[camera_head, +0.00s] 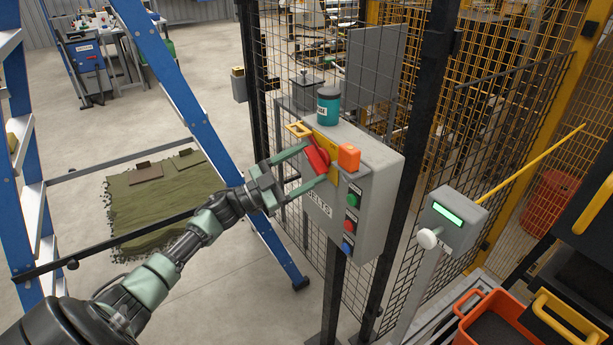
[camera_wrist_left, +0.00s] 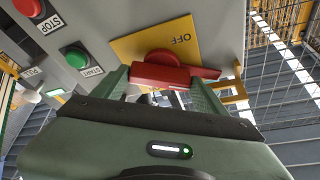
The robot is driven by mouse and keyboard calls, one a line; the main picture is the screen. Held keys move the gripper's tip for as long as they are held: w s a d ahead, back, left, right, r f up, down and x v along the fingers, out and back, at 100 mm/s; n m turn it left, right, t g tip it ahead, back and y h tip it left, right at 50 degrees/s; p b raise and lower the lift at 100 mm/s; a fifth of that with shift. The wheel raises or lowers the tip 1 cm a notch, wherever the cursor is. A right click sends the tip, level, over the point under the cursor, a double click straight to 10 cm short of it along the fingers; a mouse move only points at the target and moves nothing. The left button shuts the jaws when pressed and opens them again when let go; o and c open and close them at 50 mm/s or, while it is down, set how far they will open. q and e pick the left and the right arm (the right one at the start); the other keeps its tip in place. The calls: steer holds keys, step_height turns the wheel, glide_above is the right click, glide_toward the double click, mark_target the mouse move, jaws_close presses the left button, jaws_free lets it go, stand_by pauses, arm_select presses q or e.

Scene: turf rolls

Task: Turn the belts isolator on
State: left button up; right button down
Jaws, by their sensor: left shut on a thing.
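The belts isolator is a red rotary handle (camera_head: 317,158) on a yellow plate (camera_head: 331,143), on the upper front of a grey control box (camera_head: 375,190) lettered "BELTS". My left gripper (camera_head: 307,165) is at the handle, one finger on each side, shut on it. In the left wrist view the red handle (camera_wrist_left: 165,77) lies between the two green fingers, roughly crosswise. The yellow plate (camera_wrist_left: 150,45) there reads "OFF", upside down; no "ON" mark is visible. The fingers hide part of the handle and plate. My right gripper is not in view.
The box carries an orange block (camera_head: 348,157), and green, red and blue buttons below it. A teal jar (camera_head: 328,106) stands on top. Mesh fence (camera_head: 410,130) is behind. A blue ladder (camera_head: 180,95) stands left. A grey post box (camera_head: 452,220) with a white knob is right.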

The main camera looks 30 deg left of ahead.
arm_select(q)
steer(key=m+g+b, duration=0.1)
steer(key=m+b, duration=0.1)
steer(key=m, duration=0.1)
steer(key=m+g+b, duration=0.1)
steer(key=m+b, duration=0.1)
steer(key=m, duration=0.2)
steer(key=m+g+h+b, duration=0.1)
steer(key=m+g+b, duration=0.1)
steer(key=m, duration=0.2)
steer(key=shift+w+a+r, duration=0.1)
steer(key=shift+a+r, duration=0.05)
steer(key=shift+r+m+g+b, duration=0.1)
steer(key=shift+m+g+b, duration=0.45)
steer(key=shift+m, duration=0.85)
steer(key=shift+y, duration=0.3)
steer(key=o, duration=1.4)
